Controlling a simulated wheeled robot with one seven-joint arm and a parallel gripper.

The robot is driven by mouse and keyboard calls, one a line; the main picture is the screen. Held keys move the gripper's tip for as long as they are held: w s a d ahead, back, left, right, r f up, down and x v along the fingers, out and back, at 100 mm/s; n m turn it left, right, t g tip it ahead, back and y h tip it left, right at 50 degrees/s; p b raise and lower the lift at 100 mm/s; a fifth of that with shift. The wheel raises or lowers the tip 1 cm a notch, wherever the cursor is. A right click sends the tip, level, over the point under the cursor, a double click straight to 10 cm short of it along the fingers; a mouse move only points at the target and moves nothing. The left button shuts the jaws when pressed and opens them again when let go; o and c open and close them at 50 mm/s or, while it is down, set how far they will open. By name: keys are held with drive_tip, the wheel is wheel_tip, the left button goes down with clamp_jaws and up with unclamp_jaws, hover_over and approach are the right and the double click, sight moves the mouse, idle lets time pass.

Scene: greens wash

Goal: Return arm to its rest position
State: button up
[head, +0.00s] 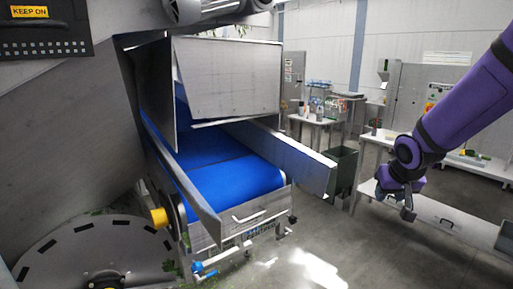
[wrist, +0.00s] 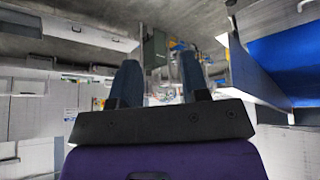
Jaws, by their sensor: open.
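My gripper (head: 407,207) hangs at the end of my purple arm on the right of the head view, over the grey floor and in front of a low steel bench. In the wrist view my gripper (wrist: 161,80) shows two dark fingers set apart, with nothing between them. It is open and empty. It touches nothing that I can see.
A steel conveyor with a blue belt (head: 232,177) stands left of the middle, its side guard (head: 290,158) sticking out towards my arm. A dark green bin (head: 342,170) and a table with bottles (head: 318,119) stand behind.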

drive_tip(key=s+a+r, duration=0.1)
drive_tip(key=s+r, duration=0.3)
drive_tip(key=s, duration=0.5)
drive_tip(key=s+a+r, duration=0.1)
drive_tip(key=s+r, duration=0.4)
drive_tip(key=s, duration=0.3)
drive_tip(key=s+a+r+n+y, duration=0.1)
drive_tip(key=s+r, duration=0.3)
drive_tip(key=s, duration=0.5)
drive_tip(key=shift+s+a+r, duration=0.3)
drive_tip(key=shift+a+r, duration=0.1)
drive_tip(key=shift+w, duration=0.1)
